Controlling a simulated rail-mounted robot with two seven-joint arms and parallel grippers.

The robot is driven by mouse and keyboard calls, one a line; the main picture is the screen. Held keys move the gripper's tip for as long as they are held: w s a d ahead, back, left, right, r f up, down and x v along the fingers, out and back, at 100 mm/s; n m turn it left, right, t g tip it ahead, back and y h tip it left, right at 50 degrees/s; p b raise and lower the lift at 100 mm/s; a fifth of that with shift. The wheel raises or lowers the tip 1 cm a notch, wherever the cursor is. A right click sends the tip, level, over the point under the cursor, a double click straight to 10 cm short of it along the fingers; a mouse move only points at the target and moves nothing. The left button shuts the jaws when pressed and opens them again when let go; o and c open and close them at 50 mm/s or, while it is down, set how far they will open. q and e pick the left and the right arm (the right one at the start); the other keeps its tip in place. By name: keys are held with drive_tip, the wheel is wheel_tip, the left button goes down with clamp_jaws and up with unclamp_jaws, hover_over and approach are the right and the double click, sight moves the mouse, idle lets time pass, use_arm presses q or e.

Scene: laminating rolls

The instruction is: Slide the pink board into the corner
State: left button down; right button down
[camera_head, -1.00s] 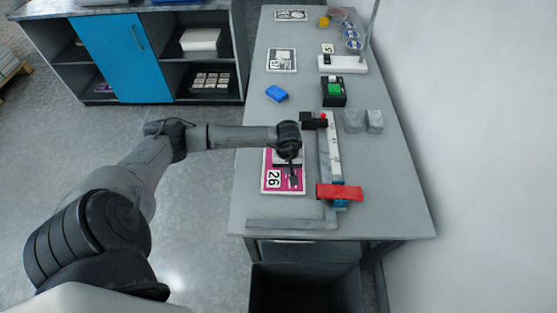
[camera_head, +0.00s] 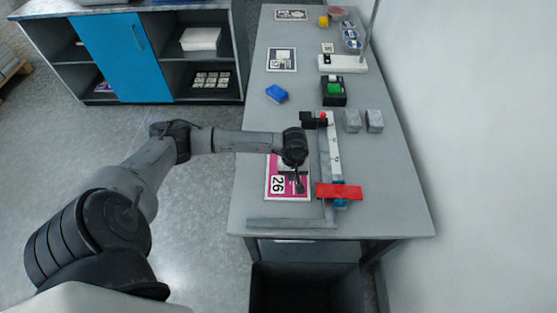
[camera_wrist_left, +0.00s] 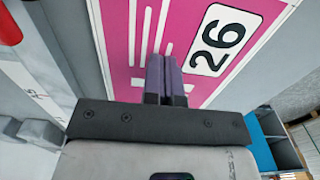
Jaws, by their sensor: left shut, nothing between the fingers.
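The pink board (camera_head: 273,172), marked 26, lies flat on the grey table, partly hidden by my left arm. A grey bar (camera_head: 290,223) and a long rail (camera_head: 332,150) form a corner at the board's near right. The board is close to the rail on its right, with a narrow strip between them, and a wider gap separates it from the bar. My left gripper (camera_head: 300,188) is shut and empty, pointing down at the board's right part. In the left wrist view, its fingers (camera_wrist_left: 166,75) are over the pink board (camera_wrist_left: 118,45); contact is unclear. My right gripper is not visible.
A red block (camera_head: 339,191) crosses the rail's near end. A dark bin (camera_head: 305,285) is below the table's front edge.

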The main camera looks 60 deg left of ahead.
use_arm(q)
drive_tip(key=shift+d+f, duration=0.15)
drive_tip(key=shift+d, duration=0.25)
drive_tip(key=shift+d, duration=0.9)
drive_tip(key=shift+d, duration=0.15)
drive_tip(key=shift+d, duration=0.85)
drive_tip(key=shift+d, duration=0.2)
drive_tip(key=shift+d+f, duration=0.1)
drive_tip(key=shift+d, duration=0.5)
